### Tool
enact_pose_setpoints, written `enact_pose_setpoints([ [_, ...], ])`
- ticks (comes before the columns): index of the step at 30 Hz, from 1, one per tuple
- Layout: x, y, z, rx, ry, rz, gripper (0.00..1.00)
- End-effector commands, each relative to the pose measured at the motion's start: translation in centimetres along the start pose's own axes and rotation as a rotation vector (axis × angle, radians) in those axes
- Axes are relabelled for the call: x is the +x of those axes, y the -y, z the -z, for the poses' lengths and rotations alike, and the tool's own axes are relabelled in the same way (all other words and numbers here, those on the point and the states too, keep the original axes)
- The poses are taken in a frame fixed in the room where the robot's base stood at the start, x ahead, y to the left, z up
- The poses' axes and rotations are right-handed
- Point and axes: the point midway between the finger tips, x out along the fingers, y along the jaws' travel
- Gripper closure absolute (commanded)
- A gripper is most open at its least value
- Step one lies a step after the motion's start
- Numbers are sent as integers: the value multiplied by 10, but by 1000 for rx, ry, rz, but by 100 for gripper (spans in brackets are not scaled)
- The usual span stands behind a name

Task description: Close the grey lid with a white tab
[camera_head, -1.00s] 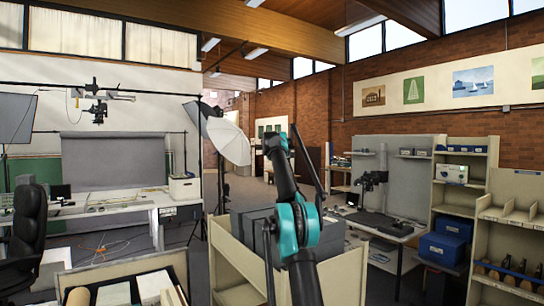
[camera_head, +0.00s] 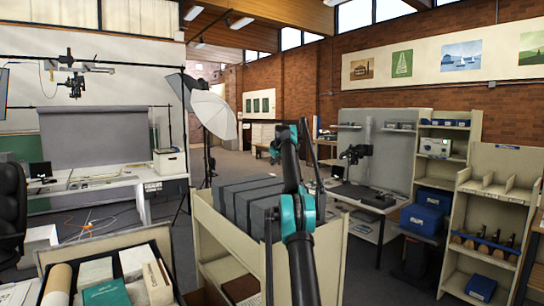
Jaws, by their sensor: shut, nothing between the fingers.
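I cannot make out a grey lid with a white tab. Several grey archival boxes (camera_head: 248,201) stand in a row in a cream cart (camera_head: 225,246) ahead; no white tab shows on them. An open box (camera_head: 165,243) at the lower left holds a rolled tube, a green book and pale books or folders; no lid is clearly visible on it. My dark arm with teal joints rises in front of the cart and covers part of it. My gripper cannot be made out.
A shelf unit (camera_head: 482,180) with blue boxes (camera_head: 424,219) stands at the right. A work table (camera_head: 363,201) with a camera stand is behind the cart. A white desk (camera_head: 105,180) and a black chair (camera_head: 10,208) are at the left. Open floor lies behind the cart.

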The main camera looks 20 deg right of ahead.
Motion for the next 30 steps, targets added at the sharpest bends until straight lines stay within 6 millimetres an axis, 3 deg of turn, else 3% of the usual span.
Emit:
enact_pose_setpoints([
  [12,33,10,-33,100,0,99,100],
  [30,39,12,-40,111,4,116,100],
])
